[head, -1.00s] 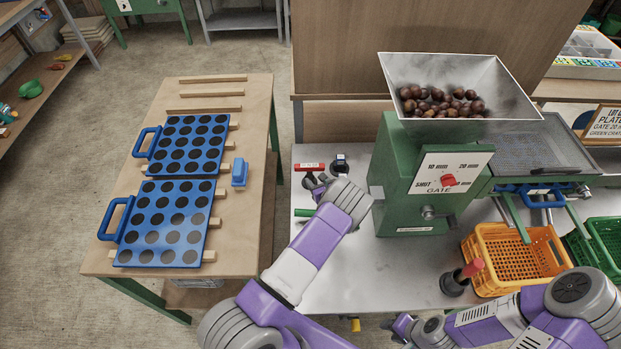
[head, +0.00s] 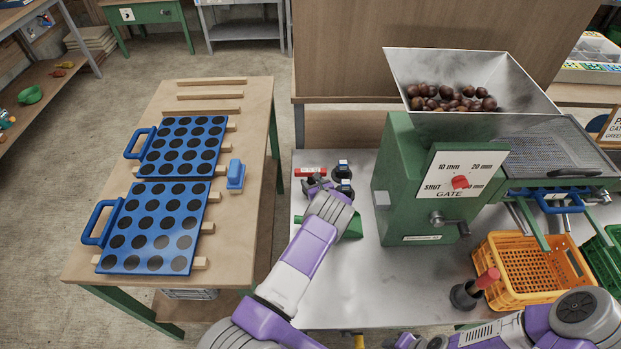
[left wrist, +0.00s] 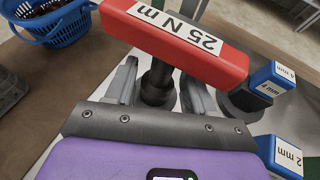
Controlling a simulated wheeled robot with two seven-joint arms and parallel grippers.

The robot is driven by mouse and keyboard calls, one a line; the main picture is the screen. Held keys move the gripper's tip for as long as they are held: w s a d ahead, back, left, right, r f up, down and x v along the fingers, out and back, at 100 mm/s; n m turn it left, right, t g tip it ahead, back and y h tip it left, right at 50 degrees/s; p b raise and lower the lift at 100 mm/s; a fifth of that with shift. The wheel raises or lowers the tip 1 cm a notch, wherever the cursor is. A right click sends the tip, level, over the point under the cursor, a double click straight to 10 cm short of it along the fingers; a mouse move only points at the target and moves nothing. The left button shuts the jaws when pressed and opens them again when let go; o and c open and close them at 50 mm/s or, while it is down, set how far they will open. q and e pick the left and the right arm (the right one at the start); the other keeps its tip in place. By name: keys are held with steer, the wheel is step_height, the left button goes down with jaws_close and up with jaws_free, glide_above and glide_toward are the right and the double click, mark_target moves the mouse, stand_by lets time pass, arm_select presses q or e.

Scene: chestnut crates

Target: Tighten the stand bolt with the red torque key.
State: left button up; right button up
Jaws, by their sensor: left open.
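The red torque key (head: 311,171) stands near the back left of the grey bench. In the left wrist view its red bar handle (left wrist: 185,48), marked 25 N m, is close, above a dark upright shaft (left wrist: 157,84). My left gripper (head: 316,184) is open at the key. In the left wrist view its fingers (left wrist: 160,92) are on either side of the shaft, with a gap visible at least on the right. My right arm is at the lower right; its gripper is largely cut off at the bottom edge. I cannot make out the stand bolt.
Blue-topped keys (head: 343,168) stand right beside the red one; one reads 2 mm (left wrist: 287,156). The green machine (head: 422,170) with a hopper of chestnuts is to the right. An orange crate (head: 497,245) and a red-handled tool (head: 487,278) are at front right. The bench's front middle is clear.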

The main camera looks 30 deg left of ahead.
arm_select(q)
steer(key=shift+c, duration=0.3)
jaws_close()
step_height(320, 180, up, 10)
steer(key=p, duration=0.3)
stand_by(0.3)
steer(key=shift+r, duration=0.1)
steer(key=c, duration=0.6)
jaws_free()
jaws_close()
